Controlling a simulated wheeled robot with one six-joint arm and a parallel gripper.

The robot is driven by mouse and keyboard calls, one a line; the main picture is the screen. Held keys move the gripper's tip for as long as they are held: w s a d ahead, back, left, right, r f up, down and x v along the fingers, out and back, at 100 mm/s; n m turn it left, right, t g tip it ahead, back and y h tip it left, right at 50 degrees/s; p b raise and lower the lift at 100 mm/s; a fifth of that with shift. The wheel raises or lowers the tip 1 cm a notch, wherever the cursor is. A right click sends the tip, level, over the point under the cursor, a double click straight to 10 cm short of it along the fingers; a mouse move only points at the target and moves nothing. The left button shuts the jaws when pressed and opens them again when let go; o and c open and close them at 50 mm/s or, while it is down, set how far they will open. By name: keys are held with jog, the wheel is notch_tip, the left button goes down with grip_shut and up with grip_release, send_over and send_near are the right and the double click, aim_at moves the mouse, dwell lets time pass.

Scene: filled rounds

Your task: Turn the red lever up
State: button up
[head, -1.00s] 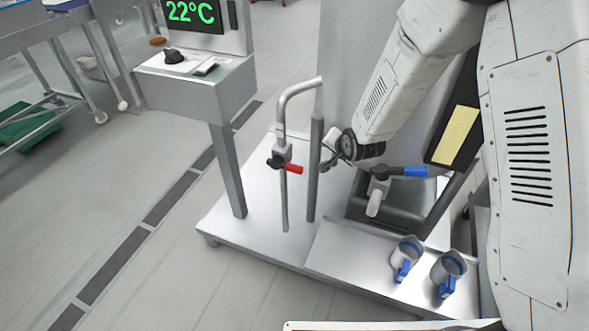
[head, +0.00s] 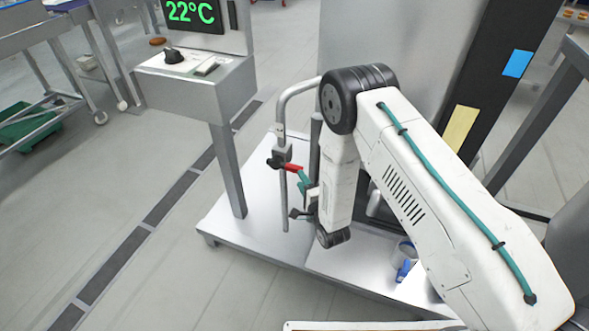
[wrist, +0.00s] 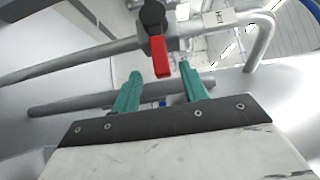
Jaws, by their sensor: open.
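The red lever (head: 292,168) sits on a valve (head: 280,158) on a thin upright steel pipe in the head view. It points right from the valve. In the wrist view the red lever (wrist: 161,57) hangs between and just beyond the fingertips, below the black valve hub (wrist: 153,18). My gripper (head: 300,196) has green fingers and is just below and right of the lever in the head view. In the wrist view my gripper (wrist: 160,78) is open with nothing between its fingers. I cannot tell whether a finger touches the lever.
A thicker upright post stands beside the valve pipe (head: 285,212). A control box (head: 190,85) with a black knob and a 22°C display is at upper left.

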aim_at(294, 169)
jog(key=x, duration=0.7)
jog(key=shift+w+a, duration=0.1)
jog(key=shift+w, duration=0.05)
jog(key=shift+c, duration=0.3)
jog(key=shift+r, duration=0.1)
grip_shut()
